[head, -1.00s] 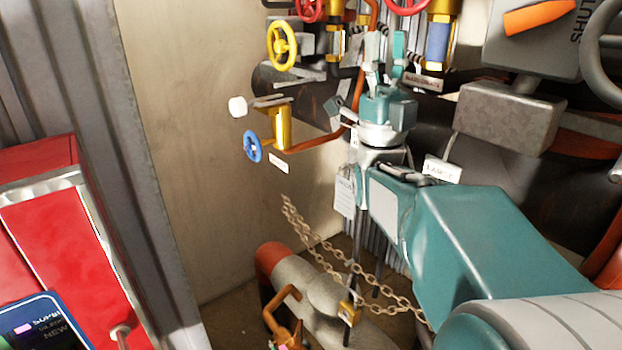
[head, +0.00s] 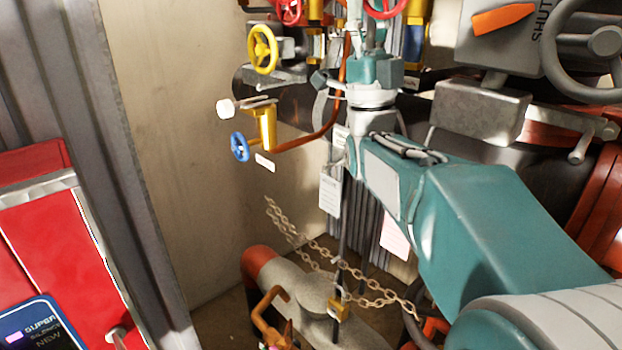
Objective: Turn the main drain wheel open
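None of the handwheels has a label I can read as main drain. A yellow wheel (head: 263,49) is at upper left of my gripper, a small blue wheel (head: 240,147) lower left. A red wheel (head: 290,10) and a second red wheel (head: 385,6) are at the top edge, partly cut off. A large grey wheel (head: 604,42) is at the right beside a box with an orange pointer. My gripper (head: 366,22) points up among the pipes, its fingers close below the second red wheel. Whether they touch it is unclear. The finger gap is hard to make out.
A grey indicator box (head: 500,35) reads "SHUT". A chain with a padlock (head: 340,306) hangs over the low pipe (head: 300,290). A red cabinet (head: 60,240) stands at lower left. The bare wall (head: 170,150) left of the valves is clear.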

